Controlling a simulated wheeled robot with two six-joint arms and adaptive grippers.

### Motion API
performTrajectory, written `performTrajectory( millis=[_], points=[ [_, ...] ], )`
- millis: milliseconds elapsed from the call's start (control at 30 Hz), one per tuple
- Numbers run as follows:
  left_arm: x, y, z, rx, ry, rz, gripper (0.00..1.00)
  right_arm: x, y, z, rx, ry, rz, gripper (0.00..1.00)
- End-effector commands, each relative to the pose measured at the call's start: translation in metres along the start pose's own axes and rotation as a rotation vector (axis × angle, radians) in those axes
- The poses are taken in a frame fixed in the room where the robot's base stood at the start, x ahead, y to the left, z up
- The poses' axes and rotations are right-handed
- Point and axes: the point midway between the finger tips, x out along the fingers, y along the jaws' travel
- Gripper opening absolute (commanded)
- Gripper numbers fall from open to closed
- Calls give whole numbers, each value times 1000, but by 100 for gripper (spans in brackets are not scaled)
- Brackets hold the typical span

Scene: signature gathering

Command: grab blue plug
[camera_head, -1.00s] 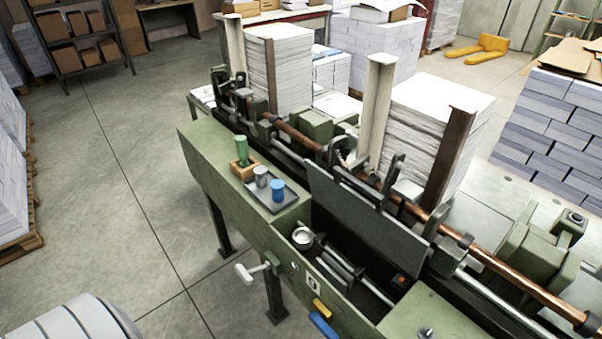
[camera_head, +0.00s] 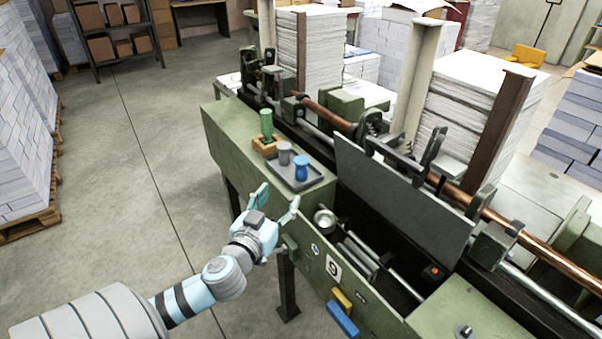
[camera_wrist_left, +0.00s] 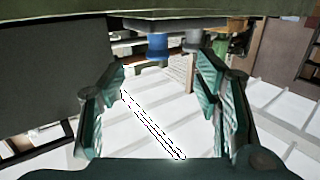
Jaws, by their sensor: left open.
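The blue plug (camera_head: 301,169) stands upright on a dark tray (camera_head: 281,175) on the green machine's top, beside a grey plug (camera_head: 284,154). In the left wrist view the blue plug (camera_wrist_left: 157,46) appears near the top, beyond the fingers, with the grey plug (camera_wrist_left: 193,39) to its right. My left gripper (camera_head: 279,197) is open and empty, with its fingers pointing up toward the tray from in front of it. Its spread teal fingers also show in the left wrist view (camera_wrist_left: 163,80). My right gripper is out of view.
A green plug (camera_head: 266,124) stands in a wooden block (camera_head: 265,146) behind the tray. A metal cup (camera_head: 324,221) and a dark upright plate (camera_head: 395,200) lie to the right. The floor left of the machine is clear.

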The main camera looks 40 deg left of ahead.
Motion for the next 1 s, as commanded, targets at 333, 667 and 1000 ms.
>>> performTrajectory(
  millis=[333,667,1000],
  points=[
    [80,1,-6,-12,14,6,57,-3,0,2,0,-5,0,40],
    [128,2,-6,-14,12,7,57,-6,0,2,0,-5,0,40],
    [142,2,-5,-10,11,9,53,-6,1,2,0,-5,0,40]
  ],
)
